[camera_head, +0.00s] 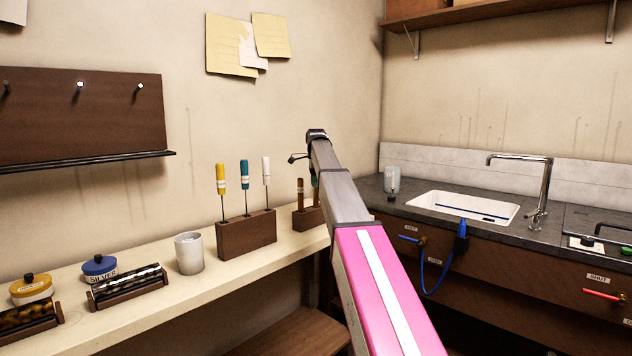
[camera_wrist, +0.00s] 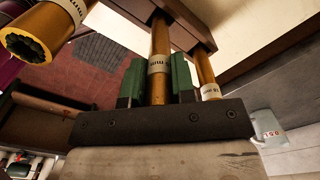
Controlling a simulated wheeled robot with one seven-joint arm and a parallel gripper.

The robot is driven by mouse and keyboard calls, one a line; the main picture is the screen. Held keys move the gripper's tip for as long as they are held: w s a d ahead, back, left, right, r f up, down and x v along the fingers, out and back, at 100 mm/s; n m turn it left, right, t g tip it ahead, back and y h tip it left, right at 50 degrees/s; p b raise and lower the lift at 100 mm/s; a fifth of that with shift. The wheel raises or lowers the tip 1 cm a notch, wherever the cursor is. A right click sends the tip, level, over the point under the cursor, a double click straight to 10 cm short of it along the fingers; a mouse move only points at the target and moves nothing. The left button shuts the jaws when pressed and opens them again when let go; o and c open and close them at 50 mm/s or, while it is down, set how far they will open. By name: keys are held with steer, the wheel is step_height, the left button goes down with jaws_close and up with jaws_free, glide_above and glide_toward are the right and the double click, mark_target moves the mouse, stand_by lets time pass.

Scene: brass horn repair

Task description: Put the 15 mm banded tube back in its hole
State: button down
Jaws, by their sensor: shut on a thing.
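In the wrist view, my gripper (camera_wrist: 157,85) has two green fingers shut on a brass tube (camera_wrist: 159,45) with a white printed band. The band ends in "mm", but its number is not readable. The tube's far end meets the dark wooden tube block (camera_wrist: 200,33); I cannot tell whether it is inside a hole. A thinner banded brass tube (camera_wrist: 206,72) stands at the block, right of the fingers. A wider banded tube (camera_wrist: 62,22) is at upper left, its open end toward the camera. In the head view, my arm hides the gripper and part of the block (camera_head: 303,218); one tube (camera_head: 300,190) shows there.
On the pale bench (camera_head: 150,300) left of the block stand a screwdriver rack (camera_head: 246,236), a grey cup (camera_head: 189,254) and lidded polish pots (camera_head: 99,266). A sink (camera_head: 462,206) with a tap (camera_head: 545,185) is at the right. A grey mug (camera_wrist: 265,127) shows in the wrist view.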

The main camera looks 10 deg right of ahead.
steer(key=shift+f, duration=0.4)
steer(key=c, duration=0.9)
jaws_free()
steer(key=shift+o, duration=0.2)
steer(key=shift+r, duration=0.15)
step_height(320, 180, up, 11)
steer(key=shift+f, duration=0.2)
